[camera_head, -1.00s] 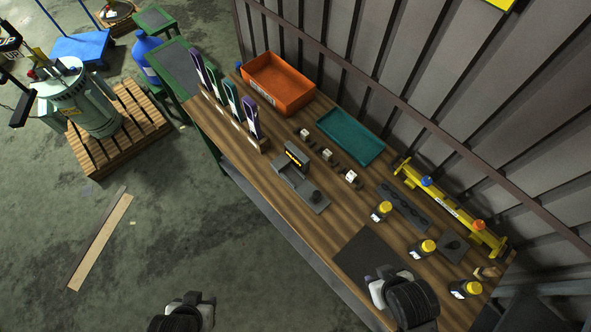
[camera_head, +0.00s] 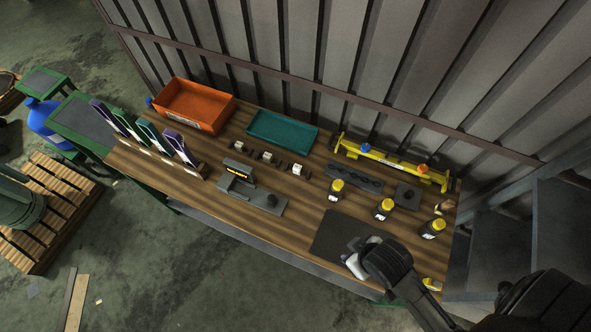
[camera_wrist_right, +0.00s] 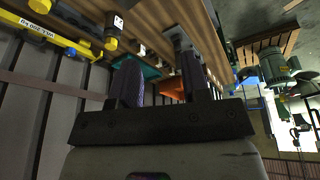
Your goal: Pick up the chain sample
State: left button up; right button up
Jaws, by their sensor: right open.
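I cannot tell for certain which thing is the chain sample. Three small pale pieces on dark bases stand in a row on the bench: one at the left (camera_head: 240,146), one in the middle (camera_head: 268,157) and one at the right (camera_head: 298,169). My right gripper (camera_head: 358,258) is over the front right of the bench, by a dark mat (camera_head: 332,238). In the right wrist view the gripper (camera_wrist_right: 161,62) has its two fingers apart, with nothing held between them. My left gripper is not in view.
An orange bin (camera_head: 196,104) and a teal tray (camera_head: 282,132) stand at the back. Several yellow-capped bottles (camera_head: 383,209) and a yellow frame (camera_head: 392,161) are at the right. A grey device (camera_head: 238,181) and upright coloured holders (camera_head: 148,140) are at the left.

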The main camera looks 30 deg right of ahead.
jog(key=shift+d, duration=0.1)
dwell(0.3)
jog(key=o, duration=0.3)
jog(key=shift+a, duration=0.2)
